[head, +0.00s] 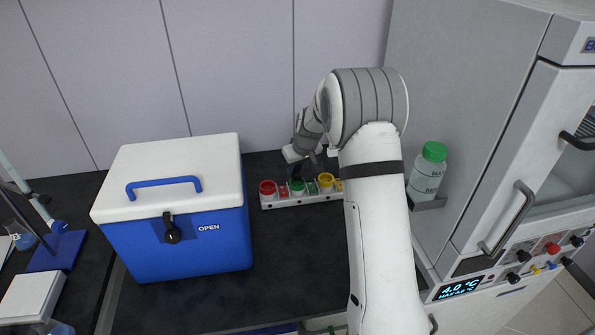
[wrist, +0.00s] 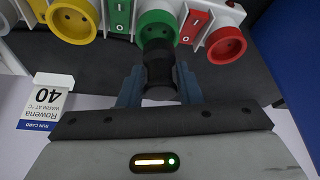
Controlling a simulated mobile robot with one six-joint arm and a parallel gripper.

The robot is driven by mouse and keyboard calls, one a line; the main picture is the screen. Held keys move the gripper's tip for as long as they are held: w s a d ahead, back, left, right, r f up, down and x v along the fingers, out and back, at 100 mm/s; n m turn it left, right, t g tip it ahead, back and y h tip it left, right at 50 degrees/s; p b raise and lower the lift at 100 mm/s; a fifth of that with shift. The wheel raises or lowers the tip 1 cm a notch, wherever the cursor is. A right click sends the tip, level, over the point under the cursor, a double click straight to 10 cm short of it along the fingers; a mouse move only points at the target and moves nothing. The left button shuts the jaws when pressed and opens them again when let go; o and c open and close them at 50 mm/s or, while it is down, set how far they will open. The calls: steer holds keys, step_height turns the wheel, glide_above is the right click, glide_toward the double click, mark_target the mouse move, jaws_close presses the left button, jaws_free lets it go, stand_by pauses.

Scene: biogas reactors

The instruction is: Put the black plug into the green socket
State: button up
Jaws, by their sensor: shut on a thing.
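The black plug (wrist: 158,69) is in my gripper (wrist: 158,82), between the two blue-grey fingers in the wrist view. Its front end overlaps the lower part of the green socket (wrist: 157,18); I cannot tell whether it has entered the socket or is just in front of it. In the head view the green socket (head: 297,188) sits in the white strip, between the red and yellow sockets. My gripper (head: 297,168) is right above it there, and the plug is too small and dark to make out.
A red socket (wrist: 227,43) and a yellow socket (wrist: 72,17) flank the green one, with switches between. A card reading 40 (wrist: 46,97) is nearby. A blue cooler box (head: 178,240) stands left, a green-capped bottle (head: 427,172) and a cabinet (head: 455,110) right.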

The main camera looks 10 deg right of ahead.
step_height(320, 180, down, 2)
steer(key=shift+f, duration=0.25)
steer(key=shift+c, duration=0.5)
steer(key=o, duration=1.1)
steer(key=s+r+b, duration=0.2)
steer(key=s+r, duration=1)
steer(key=r, duration=0.3)
steer(key=s+m, duration=0.1)
steer(key=s, duration=0.8)
steer(key=s+m+h, duration=0.1)
steer(key=s, duration=0.9)
steer(key=s+m+g, duration=0.1)
steer(key=s, duration=0.9)
steer(key=shift+s+d+r+m, duration=0.1)
steer(key=shift+d+r+m, duration=0.05)
steer(key=shift+r+m, duration=0.2)
